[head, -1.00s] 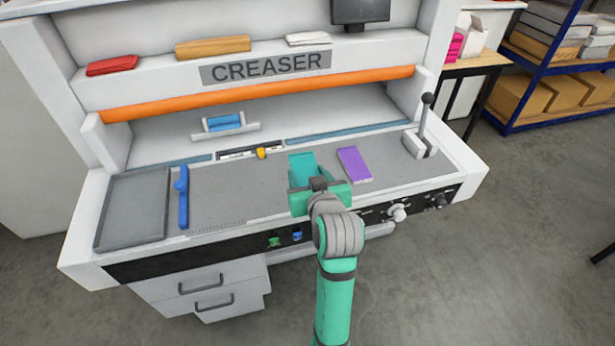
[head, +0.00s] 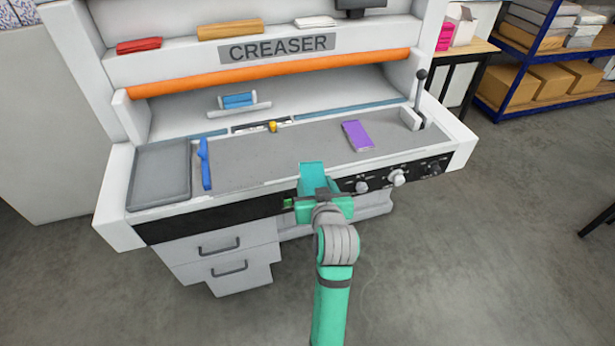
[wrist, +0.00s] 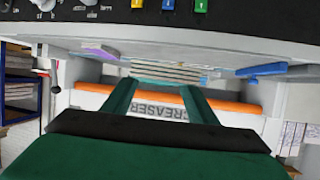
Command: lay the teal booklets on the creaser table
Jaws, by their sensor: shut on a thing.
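My gripper (head: 322,197) is shut on the teal booklets (head: 312,174), a small stack that sticks out beyond the fingers. In the head view they are at the front edge of the creaser table (head: 265,162); I cannot tell if they touch it. The wrist view shows the stack's layered edge (wrist: 165,72) between my two green fingers (wrist: 158,92). A purple booklet (head: 357,135) lies on the grey table top, right of and behind my gripper; part of it also shows in the wrist view (wrist: 100,53).
A grey tray (head: 160,175) and a blue bar (head: 205,164) are on the table's left, a lever (head: 419,92) on its right. Knobs (head: 397,178) line the front panel. An orange roller (head: 270,74) spans the back. The middle of the table top is clear.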

